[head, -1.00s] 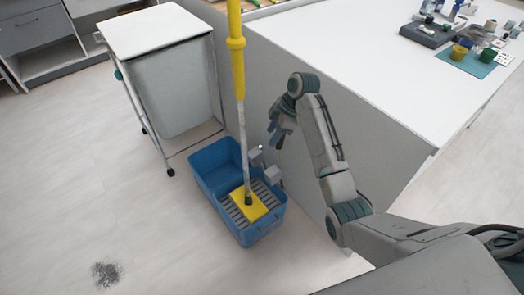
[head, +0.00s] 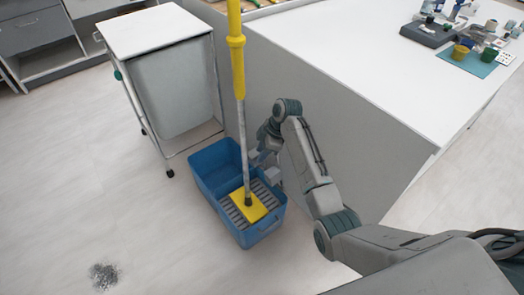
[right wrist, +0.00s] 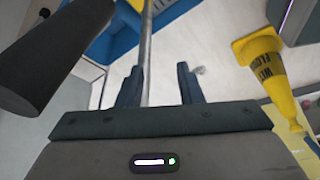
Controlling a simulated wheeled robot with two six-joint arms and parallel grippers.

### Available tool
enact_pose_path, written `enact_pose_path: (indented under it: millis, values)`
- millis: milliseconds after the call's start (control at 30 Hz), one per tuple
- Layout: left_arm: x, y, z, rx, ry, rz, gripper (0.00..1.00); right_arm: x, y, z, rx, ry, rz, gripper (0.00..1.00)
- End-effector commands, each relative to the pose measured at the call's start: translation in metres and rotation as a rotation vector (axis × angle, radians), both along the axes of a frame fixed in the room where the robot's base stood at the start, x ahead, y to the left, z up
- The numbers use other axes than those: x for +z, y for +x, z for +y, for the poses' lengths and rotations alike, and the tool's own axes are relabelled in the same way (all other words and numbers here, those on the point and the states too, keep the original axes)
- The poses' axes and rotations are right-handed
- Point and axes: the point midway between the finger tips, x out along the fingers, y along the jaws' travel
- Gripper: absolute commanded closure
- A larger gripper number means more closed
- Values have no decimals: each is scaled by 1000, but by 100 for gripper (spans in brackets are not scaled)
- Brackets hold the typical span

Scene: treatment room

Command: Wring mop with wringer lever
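The mop has a yellow upper handle (head: 237,65), a grey lower pole (head: 243,145) and a yellow head (head: 249,206). It stands upright with its head on the grey slatted wringer (head: 235,213) in the blue bucket (head: 212,170). My right gripper (head: 256,158) is at the bucket's right side, beside the grey wringer parts (head: 272,176), and partly hides them. In the right wrist view its two fingers (right wrist: 160,88) are apart, with the pole (right wrist: 147,45) visible beyond them. A dark cylinder (right wrist: 55,55) is close at upper left; I cannot tell whether it is the lever. My left gripper is out of view.
A white cart (head: 175,85) stands behind the bucket. A grey-sided white counter (head: 370,60) borders it on the right. A yellow sign (right wrist: 262,72) shows in the right wrist view. A dark spot (head: 104,276) marks the otherwise clear floor at left.

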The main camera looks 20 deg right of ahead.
Motion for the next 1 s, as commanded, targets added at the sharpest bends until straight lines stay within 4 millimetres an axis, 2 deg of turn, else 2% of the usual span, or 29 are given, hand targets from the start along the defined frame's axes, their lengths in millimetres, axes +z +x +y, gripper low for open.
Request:
enact_pose_path:
  millis: [33,133,167,1000]
  values:
    - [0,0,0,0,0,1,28,0,0,0,0,0,0,78]
    - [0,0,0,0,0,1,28,0,0,0,0,0,0,97]
    - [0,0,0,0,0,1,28,0,0,0,0,0,0,100]
    - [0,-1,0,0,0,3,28,0,0,0,0,0,0,100]
